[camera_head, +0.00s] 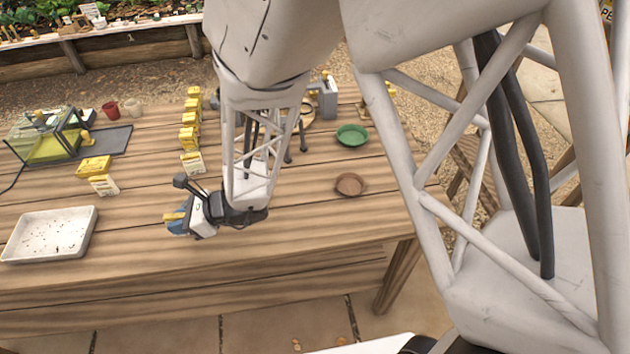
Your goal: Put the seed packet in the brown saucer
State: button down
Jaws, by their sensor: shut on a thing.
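The brown saucer (351,185) lies on the right part of the wooden table, and looks empty. My gripper (180,221) is low over the front middle of the table, to the left of the saucer and nearer the front edge.
A green saucer (352,135) lies behind the brown one. Several yellow-and-white packets (190,138) stand in a row behind my gripper. A white tray (50,215) is at front left, a glass case (45,135) behind it. The table between gripper and brown saucer looks clear.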

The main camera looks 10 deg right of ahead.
jog(key=shift+m+t, duration=0.8)
jog(key=shift+t, duration=0.1)
jog(key=w+d, duration=0.1)
jog(key=d, duration=0.2)
jog(key=w+d, duration=0.1)
jog(key=d, duration=0.3)
jog(key=w+d, duration=0.1)
jog(key=d, duration=0.2)
jog(key=shift+d+r, duration=0.15)
jog(key=shift+d, duration=0.25)
jog(key=s+d+m+t+h, duration=0.1)
jog(key=s+d+m+t, duration=0.1)
jog(key=d, duration=0.8)
jog(key=s+d+m+t+h, duration=0.1)
jog(key=s+d+m+t, duration=0.1)
jog(key=d, duration=0.8)
jog(key=s+d+m+t+h, duration=0.1)
jog(key=s+d+m+t, duration=0.1)
jog(key=d, duration=0.8)
jog(key=shift+s+d+r+h, duration=0.1)
jog(key=shift+s+d+h, duration=0.2)
jog(key=shift+s, duration=0.15)
jog(key=shift+s+d, duration=0.6)
jog(key=shift+d, duration=0.1)
jog(key=shift+w, duration=0.15)
send_over(350, 187)
jog(key=shift+f, duration=0.75)
jog(key=shift+f, duration=0.1)
